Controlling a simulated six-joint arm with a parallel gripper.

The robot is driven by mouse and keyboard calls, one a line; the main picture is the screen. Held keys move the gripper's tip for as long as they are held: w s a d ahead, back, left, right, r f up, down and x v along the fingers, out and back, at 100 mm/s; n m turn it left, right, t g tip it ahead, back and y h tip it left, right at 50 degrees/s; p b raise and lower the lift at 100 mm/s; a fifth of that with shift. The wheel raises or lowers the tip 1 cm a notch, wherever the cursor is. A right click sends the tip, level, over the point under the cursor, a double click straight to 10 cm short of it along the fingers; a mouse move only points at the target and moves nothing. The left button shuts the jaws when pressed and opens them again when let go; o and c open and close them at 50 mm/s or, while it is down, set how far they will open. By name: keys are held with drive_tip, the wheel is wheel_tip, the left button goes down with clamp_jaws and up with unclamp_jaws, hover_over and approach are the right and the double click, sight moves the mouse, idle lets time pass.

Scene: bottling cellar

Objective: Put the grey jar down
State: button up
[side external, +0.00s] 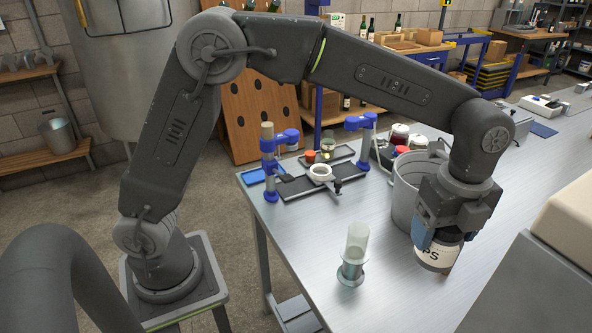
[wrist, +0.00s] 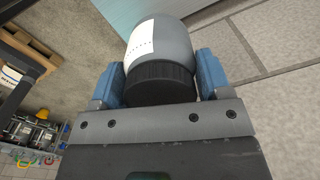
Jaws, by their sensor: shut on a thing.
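The grey jar (side external: 435,256) is in my gripper (side external: 443,238) at the right of the side view, low over the steel workbench (side external: 330,220). It has a white label with dark letters, and its base is close to the bench; I cannot tell whether it touches. In the wrist view, the blue fingers of my gripper (wrist: 160,80) are shut on either side of the jar's black lid (wrist: 160,84). The grey body and pale label (wrist: 142,40) extend beyond them.
A grey metal bucket (side external: 404,190) stands just behind my gripper. Blue clamp stands (side external: 268,165) and a dark tray (side external: 300,188) are farther back. Bare bench lies in front.

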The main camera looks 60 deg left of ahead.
drive_tip(key=r, duration=0.2)
drive_tip(key=a+r, duration=0.1)
drive_tip(key=r, duration=0.1)
drive_tip(key=shift+w, duration=0.3)
drive_tip(key=w+a+n, duration=0.4)
drive_tip(key=a+n, duration=0.1)
drive_tip(key=a, duration=1.1)
drive_tip(key=w+a+n, duration=0.3)
drive_tip(key=a+n, duration=0.2)
drive_tip(key=a, duration=1.1)
drive_tip(key=s+a+n, duration=0.3)
drive_tip(key=s+a, duration=0.2)
drive_tip(key=a, duration=0.5)
drive_tip(key=s+a+n, duration=0.4)
drive_tip(key=s+a, duration=0.1)
drive_tip(key=a, duration=0.5)
drive_tip(key=s+a+n, duration=0.3)
drive_tip(key=s+a, duration=0.2)
drive_tip(key=a, duration=0.5)
wheel_tip(320, 180, down, 11)
drive_tip(key=shift+w+d+f, duration=0.75)
drive_tip(key=shift+w+f, duration=1.1)
drive_tip(key=shift+w+d+f, duration=0.75)
drive_tip(key=shift+w+f, duration=1.05)
drive_tip(key=shift+w+d+f, duration=0.75)
drive_tip(key=shift+w+f, duration=1.1)
drive_tip(key=shift+f, duration=0.1)
